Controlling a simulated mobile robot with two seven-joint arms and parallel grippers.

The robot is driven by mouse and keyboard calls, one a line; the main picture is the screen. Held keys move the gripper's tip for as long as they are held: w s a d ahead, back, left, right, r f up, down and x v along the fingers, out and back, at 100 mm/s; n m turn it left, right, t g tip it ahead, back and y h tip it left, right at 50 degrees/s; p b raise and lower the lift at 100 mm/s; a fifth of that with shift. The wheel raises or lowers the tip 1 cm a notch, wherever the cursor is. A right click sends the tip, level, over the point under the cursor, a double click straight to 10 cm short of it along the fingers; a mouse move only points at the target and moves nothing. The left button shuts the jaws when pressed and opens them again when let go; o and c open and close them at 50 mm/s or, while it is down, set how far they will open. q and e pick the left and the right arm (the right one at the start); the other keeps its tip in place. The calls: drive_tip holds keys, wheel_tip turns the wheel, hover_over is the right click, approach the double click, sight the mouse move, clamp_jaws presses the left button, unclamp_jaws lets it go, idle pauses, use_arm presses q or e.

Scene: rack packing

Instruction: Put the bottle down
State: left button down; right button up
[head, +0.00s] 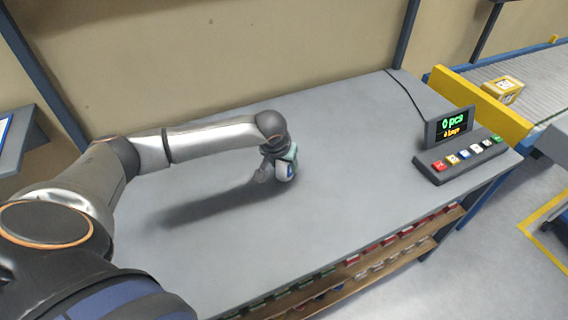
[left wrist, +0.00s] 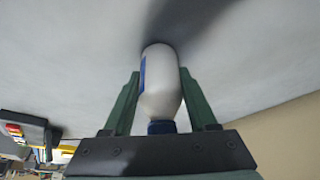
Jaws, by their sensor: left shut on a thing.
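The bottle (left wrist: 160,85) is white with a blue label and a blue cap. In the left wrist view it sits between the two green fingers of my left gripper (left wrist: 160,95), its cap toward the gripper's palm. In the head view my left gripper (head: 279,163) is over the middle of the grey table (head: 345,130), and part of the bottle (head: 284,172) shows below it. The bottle's far end is close to the table top; I cannot tell whether it touches. My right gripper is not in view.
A counter display (head: 450,126) with a row of coloured buttons (head: 466,154) stands at the table's right end. A conveyor (head: 540,85) with a yellow box (head: 502,89) lies beyond. A shelf (head: 400,255) with several small items runs under the front edge. The table around the bottle is clear.

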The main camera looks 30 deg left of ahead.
use_arm(q)
drive_tip(key=c, duration=0.6)
unclamp_jaws()
drive_tip(key=shift+f, duration=0.1)
drive_tip(key=o, duration=0.4)
